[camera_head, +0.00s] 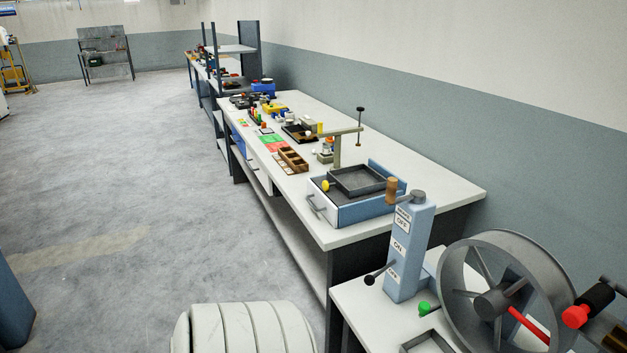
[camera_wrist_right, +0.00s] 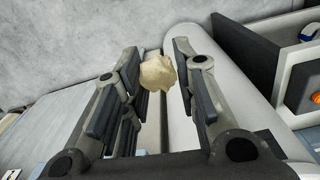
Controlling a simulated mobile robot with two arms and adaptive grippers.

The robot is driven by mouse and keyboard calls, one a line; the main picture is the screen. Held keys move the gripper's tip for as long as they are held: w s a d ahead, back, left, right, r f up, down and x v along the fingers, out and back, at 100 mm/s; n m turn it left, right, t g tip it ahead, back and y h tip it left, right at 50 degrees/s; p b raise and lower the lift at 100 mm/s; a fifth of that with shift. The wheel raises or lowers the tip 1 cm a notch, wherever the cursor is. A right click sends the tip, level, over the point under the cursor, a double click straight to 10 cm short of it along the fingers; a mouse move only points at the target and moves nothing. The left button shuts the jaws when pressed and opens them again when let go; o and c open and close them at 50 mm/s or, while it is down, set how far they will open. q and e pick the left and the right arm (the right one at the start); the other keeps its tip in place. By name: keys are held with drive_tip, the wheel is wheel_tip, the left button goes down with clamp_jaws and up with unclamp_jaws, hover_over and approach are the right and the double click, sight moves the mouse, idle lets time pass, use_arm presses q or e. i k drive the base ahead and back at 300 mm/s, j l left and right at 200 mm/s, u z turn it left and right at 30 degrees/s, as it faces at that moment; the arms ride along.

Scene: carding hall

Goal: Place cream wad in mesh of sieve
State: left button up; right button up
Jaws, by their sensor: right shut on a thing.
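My right gripper (camera_wrist_right: 160,75) shows in the right wrist view, shut on the cream wad (camera_wrist_right: 157,73). The wad is a small, lumpy, pale ball between the fingertips. In the head view, a square dark frame (camera_head: 341,188), which looks like the sieve, rests on the open-topped blue and white drawer box (camera_head: 360,213) on the long bench. Its mesh is too small to make out. Neither of my grippers shows in the head view, so where the wad is relative to the sieve cannot be told.
The long white bench (camera_head: 455,190) runs back along the wall. A wooden compartment tray (camera_head: 292,160) and a small post stand (camera_head: 338,150) are beyond the sieve. A blue lever column (camera_head: 408,250) and a large grey wheel (camera_head: 450,285) stand nearer.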

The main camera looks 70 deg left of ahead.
sight(357, 182)
drive_tip(key=j+u, duration=0.4)
drive_tip(key=j, duration=0.15)
drive_tip(key=j+u, duration=0.45)
drive_tip(key=i+j+u, duration=0.25)
drive_tip(key=j+u, duration=0.15)
drive_tip(key=j, duration=0.2)
